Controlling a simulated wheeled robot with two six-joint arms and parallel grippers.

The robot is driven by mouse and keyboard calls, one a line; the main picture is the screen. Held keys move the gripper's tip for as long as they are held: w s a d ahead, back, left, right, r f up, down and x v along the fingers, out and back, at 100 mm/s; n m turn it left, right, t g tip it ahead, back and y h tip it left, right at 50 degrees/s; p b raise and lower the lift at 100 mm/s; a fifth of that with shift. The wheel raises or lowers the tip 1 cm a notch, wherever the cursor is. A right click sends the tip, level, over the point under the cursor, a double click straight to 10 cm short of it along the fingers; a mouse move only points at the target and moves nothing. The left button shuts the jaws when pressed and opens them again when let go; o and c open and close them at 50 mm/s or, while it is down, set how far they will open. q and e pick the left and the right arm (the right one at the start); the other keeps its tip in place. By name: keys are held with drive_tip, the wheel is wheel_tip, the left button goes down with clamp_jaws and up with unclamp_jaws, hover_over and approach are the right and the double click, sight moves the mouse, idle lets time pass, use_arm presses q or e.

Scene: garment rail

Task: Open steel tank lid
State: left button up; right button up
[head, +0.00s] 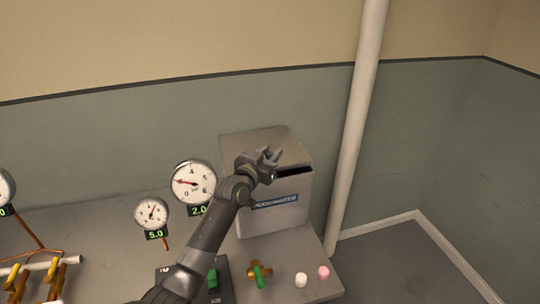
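The steel tank (285,212) is a grey box with a blue label on its front, standing at the back right of the bench. Its lid (250,141) forms the flat top. My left forearm hides the tank's front left corner. My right gripper is not in view.
Two dial gauges (193,183) (152,213) stand left of the tank. A brass valve with a green handle (259,273), a white cap (301,280) and a pink cap (323,272) are in front. A vertical white pipe (354,130) rises close to the tank's right side.

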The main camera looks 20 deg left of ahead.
use_arm(q)
drive_tip(key=shift+o, duration=0.9)
drive_tip(key=shift+s, duration=0.1)
drive_tip(key=shift+s, duration=0.3)
drive_tip(key=s+a+b, duration=0.3)
drive_tip(key=s, duration=1.3)
drive_tip(key=shift+s+a, duration=0.15)
drive_tip(key=shift+o, duration=0.2)
